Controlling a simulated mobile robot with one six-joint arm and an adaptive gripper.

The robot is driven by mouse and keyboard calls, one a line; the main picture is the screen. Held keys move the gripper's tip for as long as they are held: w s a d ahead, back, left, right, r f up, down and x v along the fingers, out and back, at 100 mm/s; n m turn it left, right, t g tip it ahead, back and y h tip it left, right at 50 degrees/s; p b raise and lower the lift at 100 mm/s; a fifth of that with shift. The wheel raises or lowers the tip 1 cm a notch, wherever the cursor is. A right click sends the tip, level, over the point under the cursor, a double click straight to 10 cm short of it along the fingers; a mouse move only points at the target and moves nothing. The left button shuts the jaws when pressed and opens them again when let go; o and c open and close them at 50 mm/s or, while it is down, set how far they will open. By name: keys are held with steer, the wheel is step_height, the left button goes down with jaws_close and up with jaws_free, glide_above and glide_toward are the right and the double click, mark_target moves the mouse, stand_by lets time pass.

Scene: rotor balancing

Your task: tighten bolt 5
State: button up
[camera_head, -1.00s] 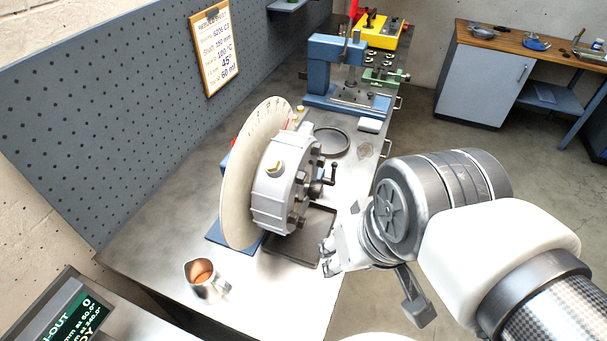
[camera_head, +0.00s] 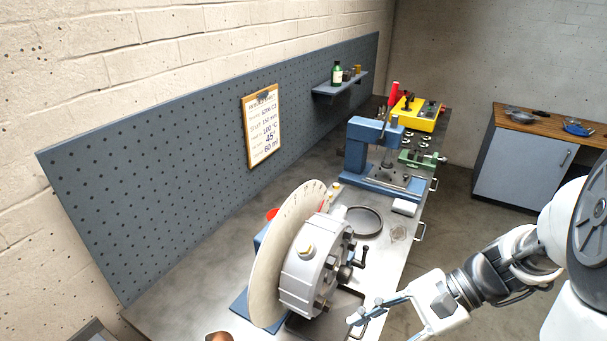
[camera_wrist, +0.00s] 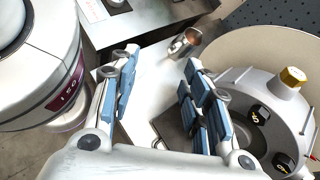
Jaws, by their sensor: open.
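A light grey round housing (camera_head: 302,278) stands on the bench against a large pale disc (camera_head: 268,270) with marks on its rim. Dark bolts ring its right-hand face. In the wrist view the housing (camera_wrist: 240,82) is at the right, with a dark bolt (camera_wrist: 257,114) and another dark bolt (camera_wrist: 283,162) bearing yellow marks. I cannot tell for sure which is bolt 5. My gripper (camera_head: 364,312) is open and empty, to the right of the housing and apart from it. In the wrist view its fingers (camera_wrist: 160,62) are spread, left of the bolts.
A crank handle (camera_head: 362,258) sticks out right of the housing. A dark tray (camera_head: 349,298) lies below it. A metal jug (camera_wrist: 183,44) shows in the wrist view.

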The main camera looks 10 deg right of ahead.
steer(key=w+d+m+t+y, duration=0.4)
steer(key=d+m+t, duration=0.1)
steer(key=d+m, duration=0.15)
steer(key=m+t+p, duration=0.2)
steer(key=m+t, duration=0.4)
glide_toward(335, 266)
steer(key=b+x, duration=0.2)
steer(key=x, duration=0.6)
steer(key=shift+w+a, duration=0.1)
steer(key=shift+c, duration=0.5)
jaws_close()
